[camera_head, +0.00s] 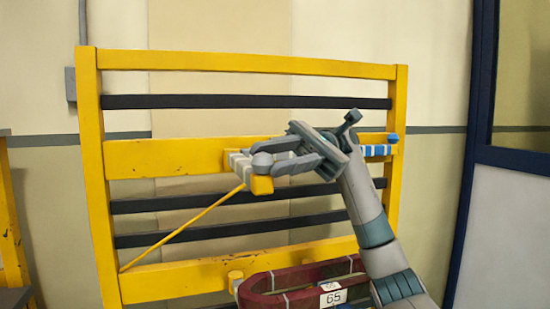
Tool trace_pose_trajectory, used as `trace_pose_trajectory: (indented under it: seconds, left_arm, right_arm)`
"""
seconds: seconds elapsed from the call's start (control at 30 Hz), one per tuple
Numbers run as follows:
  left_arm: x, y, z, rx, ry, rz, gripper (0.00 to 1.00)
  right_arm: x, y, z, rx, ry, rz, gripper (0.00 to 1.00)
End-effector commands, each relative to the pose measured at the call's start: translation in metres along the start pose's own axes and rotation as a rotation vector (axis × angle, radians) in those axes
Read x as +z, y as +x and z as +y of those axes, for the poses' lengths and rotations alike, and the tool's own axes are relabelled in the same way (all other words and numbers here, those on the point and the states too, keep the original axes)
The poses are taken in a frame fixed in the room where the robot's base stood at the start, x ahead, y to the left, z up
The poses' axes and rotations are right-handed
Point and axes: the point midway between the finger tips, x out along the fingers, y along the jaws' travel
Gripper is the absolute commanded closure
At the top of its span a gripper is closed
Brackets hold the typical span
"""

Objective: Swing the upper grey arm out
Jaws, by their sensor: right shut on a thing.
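My right gripper (270,158) reaches in from the lower right, in front of the middle yellow crossbar. Its two grey fingers are closed around a grey rounded knob (262,161), which appears to belong to the upper grey arm. Most of that arm is hidden by my gripper, so its angle cannot be told. Beside the knob is a pale, banded piece (236,160), with a yellow block (262,185) just below. My left gripper is not in view.
A yellow frame (95,180) with dark horizontal bars stands against the wall. A thin yellow rod (180,230) slants down left. A blue-and-white striped piece (376,151) is at right. A dark blue doorframe (470,180) stands right.

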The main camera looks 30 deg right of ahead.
Motion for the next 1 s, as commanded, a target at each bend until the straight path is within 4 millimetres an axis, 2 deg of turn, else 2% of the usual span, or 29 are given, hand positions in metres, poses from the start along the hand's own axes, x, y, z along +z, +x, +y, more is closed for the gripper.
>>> trace_pose_trajectory:
  seconds: [0.17,0.2,0.27,0.67,0.83,1.0]
  left_arm:
    - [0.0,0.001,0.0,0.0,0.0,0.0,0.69]
    - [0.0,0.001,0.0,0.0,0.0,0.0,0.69]
    - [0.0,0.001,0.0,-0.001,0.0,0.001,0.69]
    - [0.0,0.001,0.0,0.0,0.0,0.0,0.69]
    - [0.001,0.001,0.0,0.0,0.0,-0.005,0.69]
    - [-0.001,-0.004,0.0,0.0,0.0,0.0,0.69]
  right_arm:
    - [-0.004,0.0,0.003,0.007,0.006,0.006,1.0]
    - [-0.005,0.0,0.003,0.007,0.007,0.006,0.68]
    - [-0.005,0.0,0.003,0.008,0.007,0.006,0.54]
    - [-0.002,-0.002,0.001,0.004,0.002,0.003,0.54]
    - [-0.002,-0.014,0.001,0.002,0.002,0.002,0.54]
    - [-0.003,-0.036,0.001,0.0,0.004,0.002,0.54]
